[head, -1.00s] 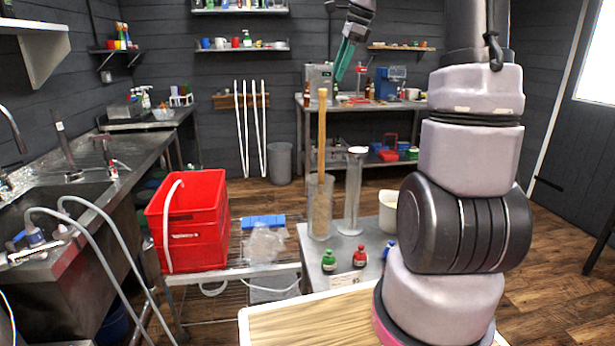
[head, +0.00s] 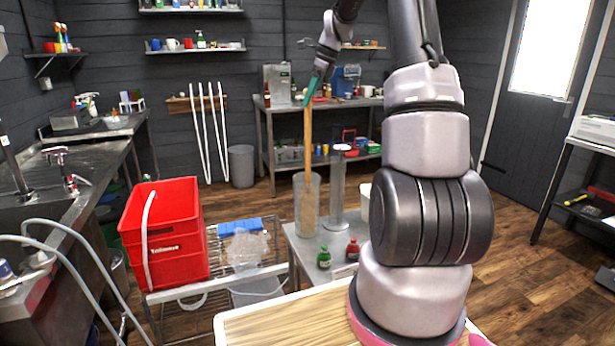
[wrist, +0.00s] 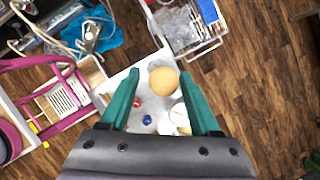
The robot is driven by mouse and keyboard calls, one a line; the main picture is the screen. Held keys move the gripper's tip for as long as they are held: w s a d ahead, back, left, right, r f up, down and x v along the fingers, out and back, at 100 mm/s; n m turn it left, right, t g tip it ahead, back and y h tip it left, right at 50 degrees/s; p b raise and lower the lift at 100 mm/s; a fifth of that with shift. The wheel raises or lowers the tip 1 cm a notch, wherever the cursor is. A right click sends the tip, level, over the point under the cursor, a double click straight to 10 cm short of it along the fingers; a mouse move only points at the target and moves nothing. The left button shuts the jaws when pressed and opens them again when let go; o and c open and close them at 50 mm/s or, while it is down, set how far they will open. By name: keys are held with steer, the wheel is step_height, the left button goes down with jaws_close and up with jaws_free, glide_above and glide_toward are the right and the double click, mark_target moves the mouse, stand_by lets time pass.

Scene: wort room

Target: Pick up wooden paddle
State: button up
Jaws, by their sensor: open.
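The wooden paddle (head: 308,150) stands upright, its lower end inside a tall clear cylinder (head: 298,208) on a small metal table. My gripper (head: 310,92) is above it, pointing down, its green fingers at the top of the paddle's handle. In the wrist view the paddle's round end (wrist: 163,81) lies between the two open fingers, nearer the right one. I see no clear contact between the fingers and the handle.
A second clear cylinder (head: 338,190) stands just right of the first. A red crate (head: 165,235) sits on a wire rack to the left.

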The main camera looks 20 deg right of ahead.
steer(key=shift+x, duration=2.75)
steer(key=shift+d, duration=0.2)
jaws_close()
